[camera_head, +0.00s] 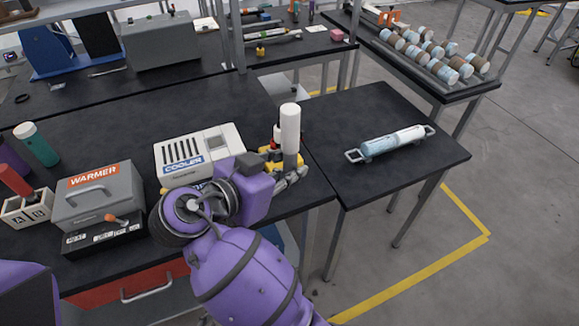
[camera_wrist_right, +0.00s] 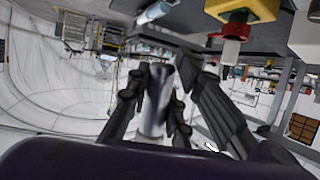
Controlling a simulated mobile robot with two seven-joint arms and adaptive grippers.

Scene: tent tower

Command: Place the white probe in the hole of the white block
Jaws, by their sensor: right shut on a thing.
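My left gripper is out of view.
A white cooler box (camera_head: 184,160) stands just left of my right gripper. A grey warmer box (camera_head: 98,194) stands beside the white block. The right side table (camera_head: 400,176) holds a handled blue-and-white cylinder (camera_head: 392,142).

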